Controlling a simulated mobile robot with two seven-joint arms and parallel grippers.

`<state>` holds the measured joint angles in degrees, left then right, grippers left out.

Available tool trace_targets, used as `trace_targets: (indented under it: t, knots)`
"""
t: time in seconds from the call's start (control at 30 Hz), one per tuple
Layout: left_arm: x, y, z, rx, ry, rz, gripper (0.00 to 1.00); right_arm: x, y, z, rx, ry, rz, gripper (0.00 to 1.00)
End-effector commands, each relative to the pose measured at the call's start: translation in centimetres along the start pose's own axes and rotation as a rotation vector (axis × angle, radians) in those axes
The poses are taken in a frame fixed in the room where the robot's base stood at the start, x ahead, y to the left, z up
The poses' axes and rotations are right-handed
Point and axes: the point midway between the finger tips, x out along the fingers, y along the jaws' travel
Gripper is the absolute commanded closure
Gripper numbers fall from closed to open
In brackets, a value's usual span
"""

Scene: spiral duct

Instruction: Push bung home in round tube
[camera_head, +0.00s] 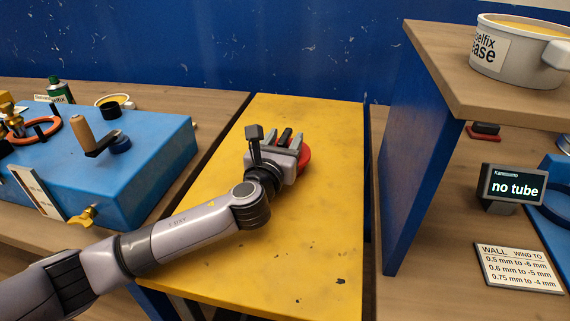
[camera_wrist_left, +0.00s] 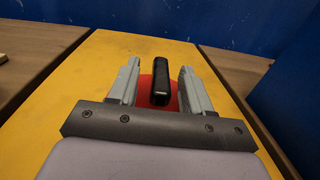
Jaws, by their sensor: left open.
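The bung is a red disc (camera_head: 305,158) with a black bar handle (camera_head: 286,136), and it rests on the yellow table. In the left wrist view the black handle (camera_wrist_left: 160,85) stands between my fingers, with the red disc (camera_wrist_left: 173,103) partly hidden below it. My left gripper (camera_head: 283,143) is open around the handle, one finger on each side. In the left wrist view a gap shows between the handle and each finger. No round tube is recognisable in either view. My right gripper is not in view.
The yellow table (camera_head: 320,230) is otherwise bare. A blue machine (camera_head: 150,150) with a wooden-handled crank stands at left. At right, a blue upright panel (camera_head: 405,160) carries a shelf with a white pot (camera_head: 510,55). A small display (camera_head: 513,187) reads "no tube".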

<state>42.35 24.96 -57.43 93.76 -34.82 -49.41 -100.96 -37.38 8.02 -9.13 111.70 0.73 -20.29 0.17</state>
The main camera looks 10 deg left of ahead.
Motion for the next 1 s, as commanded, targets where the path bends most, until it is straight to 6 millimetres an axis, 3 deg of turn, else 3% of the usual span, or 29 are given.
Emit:
trace_targets:
  t: [0.33, 0.47, 0.5, 0.83, 1.0]
  knots:
    - [0.6, 0.0, 0.1, -0.001, 0.000, 0.000, 0.54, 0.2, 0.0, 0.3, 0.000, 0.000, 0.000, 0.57]
    - [0.6, 0.0, 0.1, -0.001, 0.000, 0.000, 0.97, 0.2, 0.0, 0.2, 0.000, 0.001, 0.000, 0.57]
    - [0.6, 0.0, 0.1, -0.001, 0.000, 0.000, 1.00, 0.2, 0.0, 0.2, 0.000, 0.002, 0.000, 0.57]
    - [0.6, 0.0, 0.2, -0.001, 0.000, 0.000, 1.00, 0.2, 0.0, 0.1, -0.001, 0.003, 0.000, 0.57]
    - [0.6, 0.0, 1.4, -0.002, -0.003, -0.001, 1.00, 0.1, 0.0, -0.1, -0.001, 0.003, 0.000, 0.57]
